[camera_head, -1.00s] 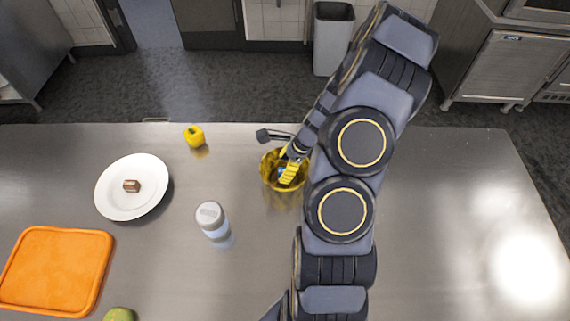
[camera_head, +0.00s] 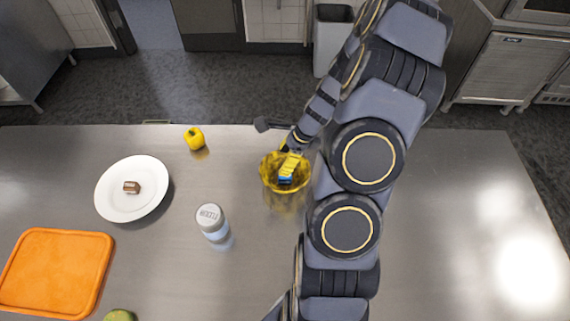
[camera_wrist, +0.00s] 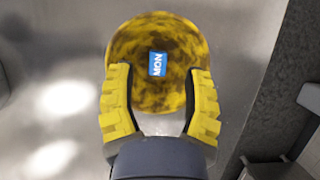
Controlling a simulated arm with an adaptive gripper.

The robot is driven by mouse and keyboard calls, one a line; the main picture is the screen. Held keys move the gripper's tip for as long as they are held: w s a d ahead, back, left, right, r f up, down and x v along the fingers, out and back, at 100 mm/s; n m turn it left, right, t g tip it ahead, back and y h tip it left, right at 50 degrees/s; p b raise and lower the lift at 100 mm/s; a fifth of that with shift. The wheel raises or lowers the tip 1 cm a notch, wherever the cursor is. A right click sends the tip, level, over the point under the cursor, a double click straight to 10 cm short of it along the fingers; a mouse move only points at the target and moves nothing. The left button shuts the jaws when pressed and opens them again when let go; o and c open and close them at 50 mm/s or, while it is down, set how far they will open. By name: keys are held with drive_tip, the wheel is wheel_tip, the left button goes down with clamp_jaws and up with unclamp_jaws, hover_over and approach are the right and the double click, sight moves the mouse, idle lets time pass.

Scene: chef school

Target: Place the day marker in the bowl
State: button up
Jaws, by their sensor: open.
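The day marker (camera_wrist: 157,64) is a small blue piece lettered MON. In the wrist view it lies inside the yellow, brown-mottled bowl (camera_wrist: 150,112). The bowl (camera_head: 265,174) stands on the steel table in the head view, with a bit of the blue marker (camera_head: 286,180) showing in it. My gripper (camera_wrist: 160,76) has its yellow fingers spread wide, with nothing between them but the view of the bowl. In the head view my gripper (camera_head: 291,163) is over the bowl's back right part and partly hides its inside.
On the table (camera_head: 430,220) are a yellow object (camera_head: 195,138), a white plate (camera_head: 120,205) with a brown piece (camera_head: 132,187), a white-capped container (camera_head: 211,219), an orange board (camera_head: 55,270) and a green item (camera_head: 120,315). The right of the table is clear.

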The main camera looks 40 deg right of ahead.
wheel_tip(320, 180, up, 3)
drive_tip(key=shift+f, duration=0.1)
idle(0.4)
drive_tip(key=s+a+r+n+g, duration=0.1)
drive_tip(key=a+r+n+g, duration=0.1)
drive_tip(key=a+r+n, duration=1.1)
drive_tip(key=s+a+r+n+g+h, duration=0.1)
drive_tip(key=s+a+r+n, duration=0.2)
drive_tip(key=s+n, duration=0.4)
drive_tip(key=s+a+r+n+g+h, duration=0.2)
drive_tip(key=s+a+r+n, duration=0.1)
drive_tip(key=s+a+n, duration=0.2)
drive_tip(key=s+n, duration=0.2)
drive_tip(key=s, duration=0.1)
drive_tip(key=shift+s, duration=0.4)
